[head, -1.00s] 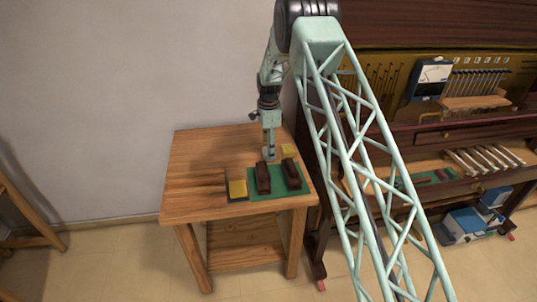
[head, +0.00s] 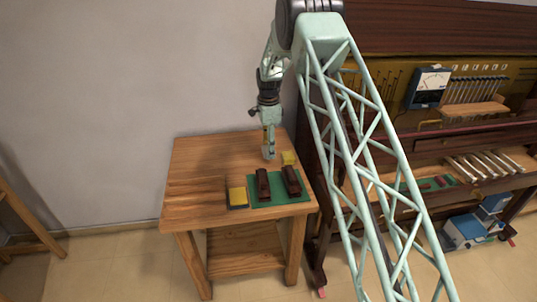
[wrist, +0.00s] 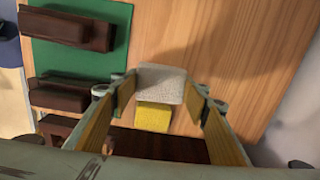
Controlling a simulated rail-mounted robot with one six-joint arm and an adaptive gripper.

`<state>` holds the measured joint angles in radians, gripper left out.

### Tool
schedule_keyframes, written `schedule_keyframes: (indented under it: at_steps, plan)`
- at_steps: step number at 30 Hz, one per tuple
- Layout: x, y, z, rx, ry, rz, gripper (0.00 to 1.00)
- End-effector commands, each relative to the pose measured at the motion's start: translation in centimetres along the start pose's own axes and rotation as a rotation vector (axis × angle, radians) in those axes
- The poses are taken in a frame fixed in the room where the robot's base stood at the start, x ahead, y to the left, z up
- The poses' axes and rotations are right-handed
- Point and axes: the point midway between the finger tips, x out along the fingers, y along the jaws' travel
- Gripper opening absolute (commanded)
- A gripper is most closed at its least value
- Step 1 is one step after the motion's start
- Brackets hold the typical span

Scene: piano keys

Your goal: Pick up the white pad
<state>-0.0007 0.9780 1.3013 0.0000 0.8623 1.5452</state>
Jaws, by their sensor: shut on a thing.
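The white pad (wrist: 162,82) is a small pale block with rounded corners in the middle of the wrist view. My gripper (wrist: 161,86) is shut on it, with one yellow-lined finger on each side. In the head view my gripper (head: 269,153) points down above the back right part of the wooden table. The pad is too small there to make out clearly. I cannot tell its exact height over the table.
A yellow block (wrist: 153,117) shows just below the pad in the wrist view, and right of my gripper in the head view (head: 288,158). A green mat (head: 280,197) holds dark brown blocks. A yellow-topped block (head: 237,196) sits left of it. The table's left side is clear.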

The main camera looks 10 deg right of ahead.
Motion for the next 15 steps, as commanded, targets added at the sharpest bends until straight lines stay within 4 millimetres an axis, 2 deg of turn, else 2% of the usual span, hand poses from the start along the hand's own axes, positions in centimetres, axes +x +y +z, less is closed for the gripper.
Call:
schedule_keyframes:
  at_steps: [6,15]
  plan:
    - [-3.1,-0.1,0.0,0.000,0.000,-0.001,0.35]
    - [-4.8,0.0,0.0,0.000,0.000,0.000,0.35]
